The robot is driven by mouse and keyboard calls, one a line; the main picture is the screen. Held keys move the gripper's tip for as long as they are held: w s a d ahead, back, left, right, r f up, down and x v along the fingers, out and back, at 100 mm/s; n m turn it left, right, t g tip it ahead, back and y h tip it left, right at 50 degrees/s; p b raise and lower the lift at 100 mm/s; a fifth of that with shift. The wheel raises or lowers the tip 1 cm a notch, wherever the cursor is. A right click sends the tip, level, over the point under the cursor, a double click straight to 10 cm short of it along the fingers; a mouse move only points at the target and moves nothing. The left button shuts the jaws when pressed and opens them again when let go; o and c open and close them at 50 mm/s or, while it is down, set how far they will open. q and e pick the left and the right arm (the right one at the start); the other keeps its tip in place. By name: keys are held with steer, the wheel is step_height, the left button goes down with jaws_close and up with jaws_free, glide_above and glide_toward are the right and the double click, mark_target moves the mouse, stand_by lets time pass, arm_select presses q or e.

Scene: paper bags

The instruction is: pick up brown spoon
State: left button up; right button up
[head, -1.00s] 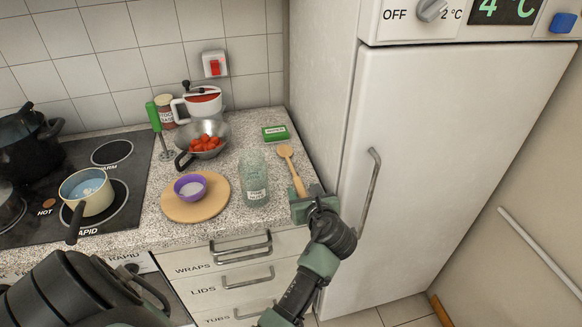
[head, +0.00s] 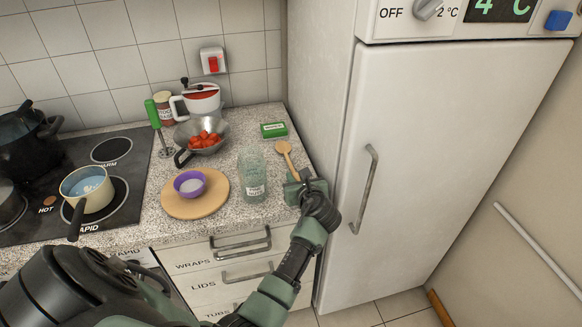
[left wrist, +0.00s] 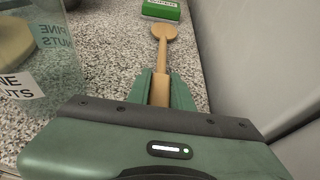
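The brown wooden spoon (head: 284,149) lies on the speckled counter near its right edge, bowl end toward the back. It also shows in the left wrist view (left wrist: 162,50), its handle running toward me between my fingers. My left gripper (head: 298,182) is at the handle's near end. In the left wrist view the fingers (left wrist: 162,90) flank the handle closely on both sides. I cannot tell whether they press on it or a small gap is left. The handle's near end is hidden by the gripper. My right gripper is not in view.
A glass jar (head: 252,178) stands just left of the gripper. A green box (head: 274,130) lies behind the spoon. A purple bowl (head: 190,184) sits on a round board (head: 218,205) further left. The fridge (head: 432,150) closes off the right side.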

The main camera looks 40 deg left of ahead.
arm_select(q)
jaws_close()
steer(key=shift+r, duration=0.15)
